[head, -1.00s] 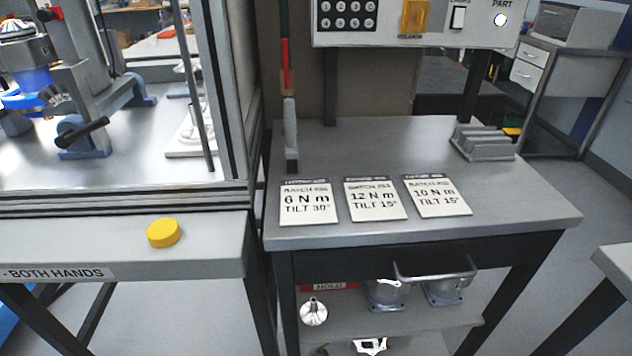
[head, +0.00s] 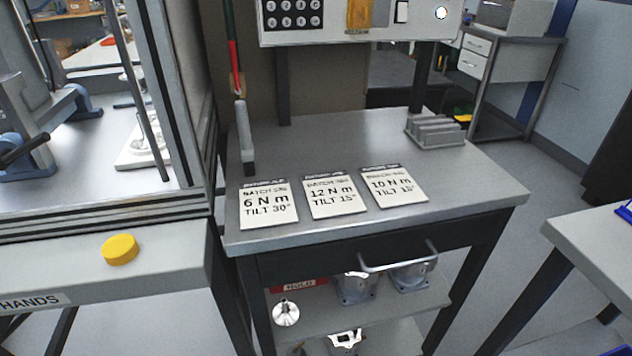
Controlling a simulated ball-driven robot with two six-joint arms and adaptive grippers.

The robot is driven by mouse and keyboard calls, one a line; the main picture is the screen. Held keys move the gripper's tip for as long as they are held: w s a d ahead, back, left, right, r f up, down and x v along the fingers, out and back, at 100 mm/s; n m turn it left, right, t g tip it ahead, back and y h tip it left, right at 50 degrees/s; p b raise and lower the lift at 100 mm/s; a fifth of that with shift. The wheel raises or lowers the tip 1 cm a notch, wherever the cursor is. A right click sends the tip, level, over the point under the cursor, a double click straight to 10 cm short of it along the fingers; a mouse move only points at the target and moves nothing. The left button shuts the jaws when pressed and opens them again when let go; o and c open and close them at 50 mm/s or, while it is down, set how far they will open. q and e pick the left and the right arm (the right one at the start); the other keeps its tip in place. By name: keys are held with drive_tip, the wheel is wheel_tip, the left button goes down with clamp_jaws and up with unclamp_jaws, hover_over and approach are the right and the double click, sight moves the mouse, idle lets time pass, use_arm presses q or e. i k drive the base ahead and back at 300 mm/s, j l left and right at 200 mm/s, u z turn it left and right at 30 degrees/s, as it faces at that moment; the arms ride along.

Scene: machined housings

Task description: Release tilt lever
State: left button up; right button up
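A black lever (head: 22,150) on a blue clamp block (head: 28,165) shows at the left edge, inside the glazed machine cell; I cannot tell for sure that it is the tilt lever. The block is cut off by the picture edge. A second blue bracket (head: 82,98) stands behind it on the grey bed. Neither of my grippers shows in the head view.
A yellow button (head: 120,250) sits on the ledge before the cell. The grey side table (head: 440,190) carries three cards, the first (head: 268,204) reading 6 N m, TILT 30°, and a grey slotted block (head: 435,131). Housings (head: 355,287) lie on the shelf below.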

sight(7, 156)
drive_tip(key=u, duration=1.5)
drive_tip(key=k+j, duration=0.05)
